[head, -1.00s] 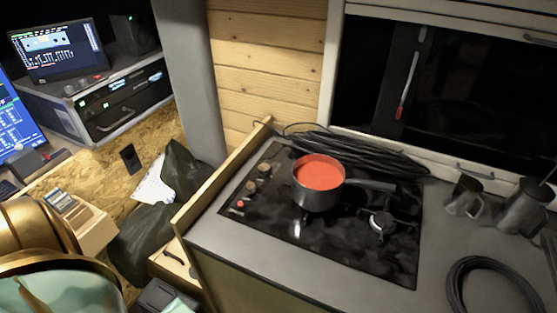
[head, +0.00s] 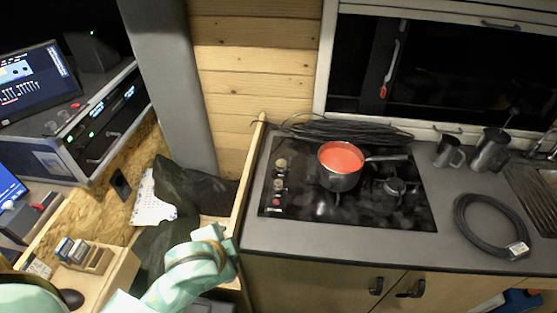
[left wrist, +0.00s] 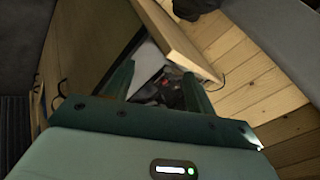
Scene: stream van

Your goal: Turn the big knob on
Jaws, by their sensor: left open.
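The black glass hob (head: 330,209) is set in the grey counter. A short column of knobs runs along its left edge: a pale knob (head: 281,163) at the back, another (head: 279,184) in front of it, and a red-topped knob (head: 277,201) nearest me. I cannot tell for sure which is the big knob, or its setting. My left arm comes in low, left of the counter. In the left wrist view my left gripper (left wrist: 158,75) is open and empty, its fingers pointing towards the wooden side board and the dark hob area beyond. My right gripper is out of view.
A pot of red soup (head: 341,170) stands on the hob, its handle to the right. A raised wooden board (head: 249,180) edges the counter's left side. Black cable (head: 345,130) lies behind the hob. Metal mugs (head: 490,150) and a coiled cable (head: 490,235) are to the right.

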